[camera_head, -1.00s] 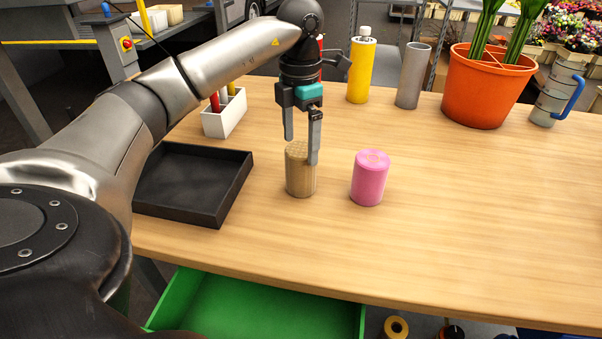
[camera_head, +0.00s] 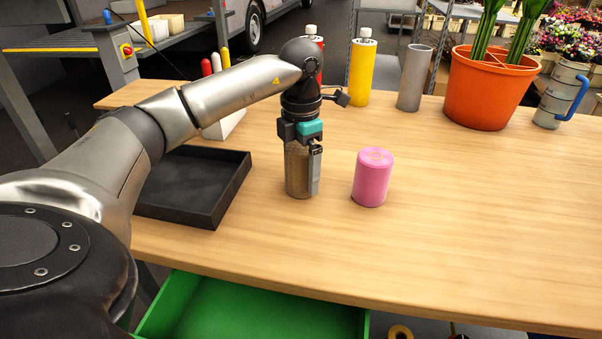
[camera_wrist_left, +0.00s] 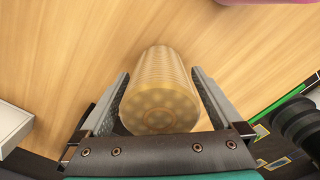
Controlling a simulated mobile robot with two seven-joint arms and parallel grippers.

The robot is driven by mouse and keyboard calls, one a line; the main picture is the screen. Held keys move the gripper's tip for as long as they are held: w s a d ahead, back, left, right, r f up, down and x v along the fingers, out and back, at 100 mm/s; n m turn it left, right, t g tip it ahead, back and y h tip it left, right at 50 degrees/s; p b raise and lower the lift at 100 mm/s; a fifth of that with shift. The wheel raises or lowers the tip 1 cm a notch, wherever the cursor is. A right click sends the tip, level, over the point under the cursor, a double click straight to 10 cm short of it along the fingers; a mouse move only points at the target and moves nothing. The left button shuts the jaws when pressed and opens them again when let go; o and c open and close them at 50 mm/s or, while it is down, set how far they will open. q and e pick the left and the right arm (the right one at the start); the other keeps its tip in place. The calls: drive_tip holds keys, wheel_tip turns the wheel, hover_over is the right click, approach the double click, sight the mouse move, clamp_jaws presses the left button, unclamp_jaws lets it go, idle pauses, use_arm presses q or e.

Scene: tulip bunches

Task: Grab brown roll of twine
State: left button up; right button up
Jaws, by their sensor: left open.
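The brown roll of twine (camera_head: 298,172) stands upright on the wooden table, left of the pink roll. My left gripper (camera_head: 304,188) points straight down over it, with one finger in front of the roll's right side. In the left wrist view, the roll (camera_wrist_left: 160,88) lies between the two open fingers (camera_wrist_left: 160,92), with a gap visible on each side. Its round top end faces the palm. In the head view the top of the roll is hidden by the gripper. My right gripper is not in view.
A pink roll (camera_head: 373,177) stands close on the right. A black tray (camera_head: 237,190) lies to the left, with a white holder (camera_head: 225,126) behind it. A yellow bottle (camera_head: 361,72), grey cylinder (camera_head: 414,78) and orange pot (camera_head: 487,92) stand farther back. The right front of the table is clear.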

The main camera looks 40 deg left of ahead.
use_arm(q)
drive_tip(key=shift+f, duration=0.25)
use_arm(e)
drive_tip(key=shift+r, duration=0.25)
use_arm(q)
drive_tip(key=c, duration=1.3)
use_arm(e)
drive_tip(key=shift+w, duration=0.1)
use_arm(q)
drive_tip(key=shift+r, duration=0.1)
drive_tip(key=shift+c, duration=0.2)
drive_tip(key=shift+r, duration=0.2)
wheel_tip(320, 180, up, 8)
drive_tip(key=p, duration=0.3)
drive_tip(key=shift+f+p, duration=0.15)
drive_tip(key=shift+p, duration=0.15)
drive_tip(key=shift+r+p, duration=0.3)
drive_tip(key=shift+r, duration=0.6)
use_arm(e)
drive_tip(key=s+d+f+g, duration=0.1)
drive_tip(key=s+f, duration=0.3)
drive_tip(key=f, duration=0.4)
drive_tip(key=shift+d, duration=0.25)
